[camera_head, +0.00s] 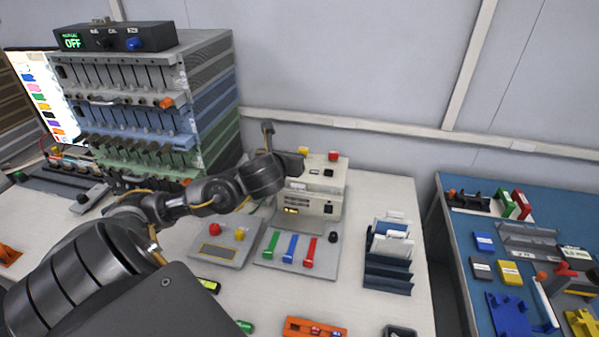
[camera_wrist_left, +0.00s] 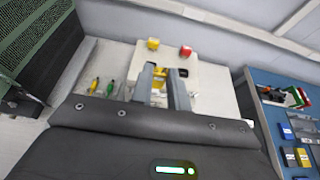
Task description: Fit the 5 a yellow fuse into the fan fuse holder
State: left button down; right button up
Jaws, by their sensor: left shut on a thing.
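My left gripper (camera_head: 292,164) is over the near left part of the beige box at the back of the table. In the left wrist view, the gripper (camera_wrist_left: 163,78) has its two grey fingers closed around a small yellow fuse (camera_wrist_left: 158,84), which is partly hidden by the fingers. The beige box (camera_head: 318,204) has a yellow cap (camera_head: 303,152) and a red cap (camera_head: 333,156) on top. I cannot tell which part of it is the fan fuse holder, or whether the fuse touches it. My right gripper is not in view.
A panel with green, blue and red levers (camera_head: 291,248) lies in front of the box. A dark card rack (camera_head: 388,272) stands to the right. A blue table (camera_head: 455,240) is farther right.

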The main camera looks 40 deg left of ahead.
pick_arm(q)
jog(key=f+p+x, duration=0.1)
jog(key=x, duration=0.4)
jog(key=p+x, duration=0.1)
jog(key=x, duration=0.4)
jog(key=s+f+p+x, duration=0.1)
jog(key=x, duration=0.4)
jog(key=shift+f, duration=0.45)
jog(key=shift+w+a+f, duration=0.25)
jog(key=shift+w+f, duration=0.2)
jog(key=shift+f, duration=0.25)
notch_tip(320, 180, down, 2)
jog(key=shift+f+p, duration=0.15)
jog(key=shift+p, duration=0.5)
jog(key=shift+f, duration=0.35)
jog(key=shift+f, duration=0.1)
jog(key=c, duration=1.3)
grip_release()
jog(key=shift+c, duration=0.2)
